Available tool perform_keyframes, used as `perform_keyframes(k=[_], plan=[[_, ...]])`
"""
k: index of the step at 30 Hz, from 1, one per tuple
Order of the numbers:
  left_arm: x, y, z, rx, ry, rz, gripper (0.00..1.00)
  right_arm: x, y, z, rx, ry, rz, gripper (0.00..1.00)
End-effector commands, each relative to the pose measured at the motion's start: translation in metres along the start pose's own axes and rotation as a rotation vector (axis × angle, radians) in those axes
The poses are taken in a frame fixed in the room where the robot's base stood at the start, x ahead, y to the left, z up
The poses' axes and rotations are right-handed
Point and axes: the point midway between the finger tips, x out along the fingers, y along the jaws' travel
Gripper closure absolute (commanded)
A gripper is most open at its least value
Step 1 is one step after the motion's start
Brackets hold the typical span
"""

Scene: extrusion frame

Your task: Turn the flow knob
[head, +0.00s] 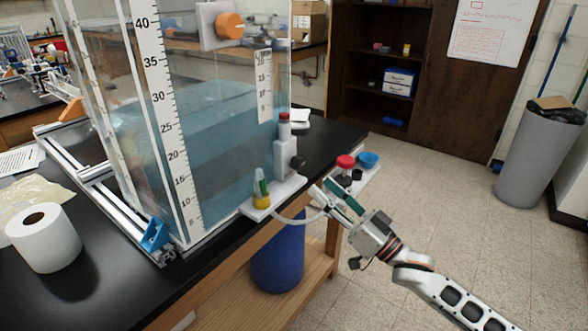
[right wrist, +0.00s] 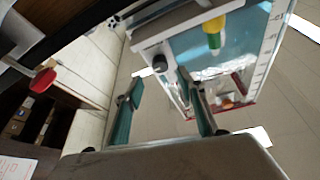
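A black knob (head: 297,162) sticks out from the side of a grey upright block with a red top (head: 285,150), on a white shelf (head: 290,190) beside the clear tank. This looks like the flow knob. In the right wrist view the black knob (right wrist: 160,64) appears beyond my fingertips, roughly between them. My right gripper (head: 333,192) is open and empty, below and to the right of the knob, apart from it. Its teal-padded fingers also show in the right wrist view (right wrist: 163,100). My left gripper is not in view.
A yellow-and-green bottle (head: 261,190) stands on the shelf, and a pale tube loops below it. A red-capped jar (head: 346,163) and blue bowl (head: 368,160) stand close by my gripper. An orange knob (head: 230,25) sits high on the tank.

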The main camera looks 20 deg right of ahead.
Motion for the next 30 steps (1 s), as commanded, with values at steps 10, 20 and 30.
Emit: perform_keyframes(k=[10, 20, 30], plan=[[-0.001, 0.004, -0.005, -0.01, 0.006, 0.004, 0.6, 0.043, -0.001, -0.006, 0.004, 0.011, -0.009, 0.6], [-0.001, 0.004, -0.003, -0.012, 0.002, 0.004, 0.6, 0.077, 0.0, -0.004, 0.003, 0.007, -0.007, 0.6], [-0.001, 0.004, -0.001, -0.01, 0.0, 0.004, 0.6, 0.08, -0.001, -0.004, 0.003, 0.006, -0.006, 0.68]])
